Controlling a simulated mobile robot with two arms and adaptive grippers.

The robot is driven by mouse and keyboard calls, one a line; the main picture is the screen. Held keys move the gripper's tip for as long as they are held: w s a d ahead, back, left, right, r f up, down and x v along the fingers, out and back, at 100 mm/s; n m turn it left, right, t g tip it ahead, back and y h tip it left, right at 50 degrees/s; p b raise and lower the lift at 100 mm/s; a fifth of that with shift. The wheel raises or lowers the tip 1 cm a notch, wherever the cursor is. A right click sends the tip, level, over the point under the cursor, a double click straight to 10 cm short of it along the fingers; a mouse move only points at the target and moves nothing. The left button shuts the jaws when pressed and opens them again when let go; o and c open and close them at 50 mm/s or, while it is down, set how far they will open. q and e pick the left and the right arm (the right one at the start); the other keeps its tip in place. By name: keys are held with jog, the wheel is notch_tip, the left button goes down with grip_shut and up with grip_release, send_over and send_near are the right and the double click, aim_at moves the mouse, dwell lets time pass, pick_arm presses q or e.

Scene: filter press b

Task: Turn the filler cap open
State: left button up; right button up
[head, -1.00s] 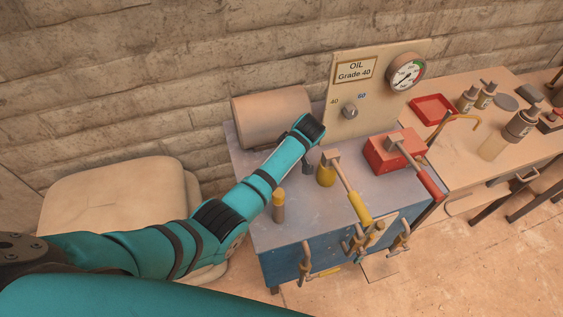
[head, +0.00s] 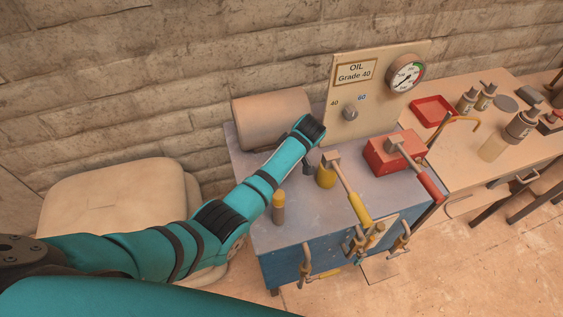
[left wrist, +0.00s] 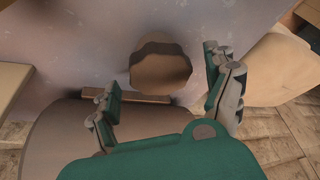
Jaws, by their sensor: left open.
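In the left wrist view a round brown lobed knob, which looks like the filler cap (left wrist: 160,67), stands on the grey cabinet top. My left gripper (left wrist: 163,73) is open, with one finger to each side of the cap in that view. The fingers appear apart from it; I cannot tell the height gap. My right gripper is in neither view.
The tan drum (head: 270,118) lies behind my arm. The oil panel (head: 340,95) stands behind. A bench with bottles is at right.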

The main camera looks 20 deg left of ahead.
pick_arm(q)
jog(key=v, duration=1.2)
